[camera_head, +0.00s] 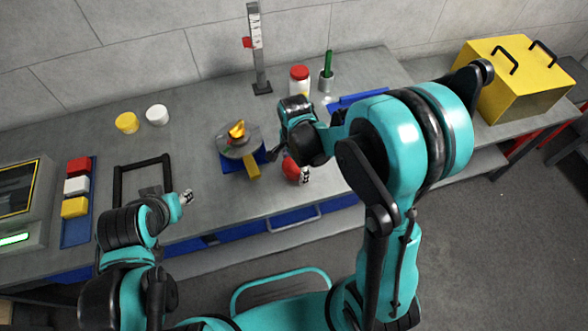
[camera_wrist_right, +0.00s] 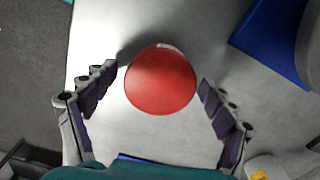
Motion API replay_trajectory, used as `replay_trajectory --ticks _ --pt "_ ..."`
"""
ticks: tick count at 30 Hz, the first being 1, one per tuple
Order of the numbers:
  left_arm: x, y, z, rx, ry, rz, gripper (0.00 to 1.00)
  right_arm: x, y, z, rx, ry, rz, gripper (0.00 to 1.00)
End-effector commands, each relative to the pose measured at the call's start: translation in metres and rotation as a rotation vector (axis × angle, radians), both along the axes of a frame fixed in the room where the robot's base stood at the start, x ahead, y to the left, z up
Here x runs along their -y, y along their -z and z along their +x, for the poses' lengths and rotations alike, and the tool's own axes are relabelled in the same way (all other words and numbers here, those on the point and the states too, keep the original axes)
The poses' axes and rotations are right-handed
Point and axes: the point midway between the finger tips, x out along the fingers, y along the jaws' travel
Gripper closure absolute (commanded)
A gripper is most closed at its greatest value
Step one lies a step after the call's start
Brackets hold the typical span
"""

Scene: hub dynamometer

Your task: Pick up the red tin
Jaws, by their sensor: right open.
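The red tin (camera_head: 290,170) stands on the grey bench near its front edge, partly hidden by my right gripper. In the right wrist view, its round red top (camera_wrist_right: 160,79) sits between the two open fingers, with a gap on each side. My right gripper (camera_wrist_right: 158,80) is open and comes down over the tin; in the head view (camera_head: 291,165) its fingers are partly hidden. My left gripper (camera_head: 187,197) is over the bench's front edge, well to the left of the tin; I cannot tell whether it is open.
A round grey device with a yellow part (camera_head: 238,140) on a blue base stands just left of the tin. Behind are a red-lidded white jar (camera_head: 299,84) and a cup with a green item (camera_head: 327,78). A yellow box (camera_head: 515,80) is at right. A black frame lies left.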

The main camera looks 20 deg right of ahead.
Motion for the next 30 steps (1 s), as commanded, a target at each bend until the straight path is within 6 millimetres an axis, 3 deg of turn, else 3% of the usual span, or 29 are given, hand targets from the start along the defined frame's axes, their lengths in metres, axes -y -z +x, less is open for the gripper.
replay_trajectory --ticks 3,4,9,11,23,30 --pt "0.000 -0.001 0.000 0.000 0.000 0.000 0.60 0.000 -0.001 0.000 0.000 0.000 0.000 0.15" --pt "0.000 -0.002 0.000 0.000 0.000 0.000 0.60 0.000 -0.002 0.000 0.000 0.000 0.000 0.21" --pt "0.000 -0.001 0.000 0.000 0.000 0.000 0.60 0.000 -0.002 0.000 0.000 0.000 0.000 0.65" --pt "0.000 -0.001 0.000 0.000 0.000 0.000 0.60 0.000 -0.002 0.000 0.000 0.000 0.000 0.78" --pt "0.000 -0.005 0.000 0.000 0.000 0.000 0.60 0.000 -0.009 0.000 0.000 0.000 0.000 0.79" --pt "0.000 -0.025 0.000 0.000 0.000 0.000 0.60 0.000 -0.048 0.000 0.000 0.000 0.000 0.79"
